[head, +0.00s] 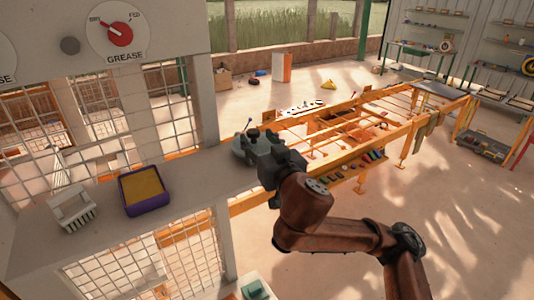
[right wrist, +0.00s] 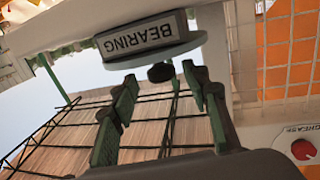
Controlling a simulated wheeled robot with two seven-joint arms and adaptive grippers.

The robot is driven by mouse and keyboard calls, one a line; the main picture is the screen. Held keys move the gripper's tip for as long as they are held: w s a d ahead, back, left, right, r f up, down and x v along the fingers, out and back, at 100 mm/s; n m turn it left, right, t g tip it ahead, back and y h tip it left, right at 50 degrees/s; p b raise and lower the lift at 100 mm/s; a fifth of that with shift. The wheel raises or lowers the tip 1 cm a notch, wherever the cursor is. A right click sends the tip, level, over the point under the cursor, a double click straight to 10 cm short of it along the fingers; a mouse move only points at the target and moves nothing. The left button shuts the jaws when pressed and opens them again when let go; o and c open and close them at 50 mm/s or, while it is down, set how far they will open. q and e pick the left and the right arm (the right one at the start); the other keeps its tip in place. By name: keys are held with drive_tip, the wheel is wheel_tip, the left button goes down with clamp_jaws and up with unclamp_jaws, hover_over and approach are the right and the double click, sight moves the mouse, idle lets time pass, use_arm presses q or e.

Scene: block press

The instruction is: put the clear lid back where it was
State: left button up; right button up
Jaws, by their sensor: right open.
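A pale, rounded lid-like disc (right wrist: 150,53) with a dark knob (right wrist: 161,72) shows upside down in the right wrist view, against a block labelled BEARING (right wrist: 142,36). I cannot tell for sure that it is clear. In the head view a grey rounded thing (head: 240,148) on the shelf end, partly hidden by my gripper, looks like the same spot. My right gripper (head: 252,139) is open there. In the right wrist view its green-padded fingers (right wrist: 160,112) stand apart, with the knob beyond their tips and no visible contact. My left gripper is out of view.
On the grey shelf (head: 105,222) stand a purple tray with yellow filling (head: 145,190) and a white slatted rack (head: 72,205). A panel with a GREASE dial (head: 118,33) rises behind. An orange frame (head: 340,125) stands beyond. A green block (head: 256,290) lies low at the front.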

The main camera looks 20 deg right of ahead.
drive_tip(key=s+b, duration=0.1)
drive_tip(key=s, duration=0.3)
drive_tip(key=s+b, duration=0.1)
drive_tip(key=s, duration=0.1)
drive_tip(key=shift+s+d+b, duration=0.3)
drive_tip(key=shift+s+d, duration=0.05)
drive_tip(key=shift+s+d+r+b, duration=0.15)
drive_tip(key=shift+s+r+b, duration=0.1)
drive_tip(key=shift+s+b, duration=0.4)
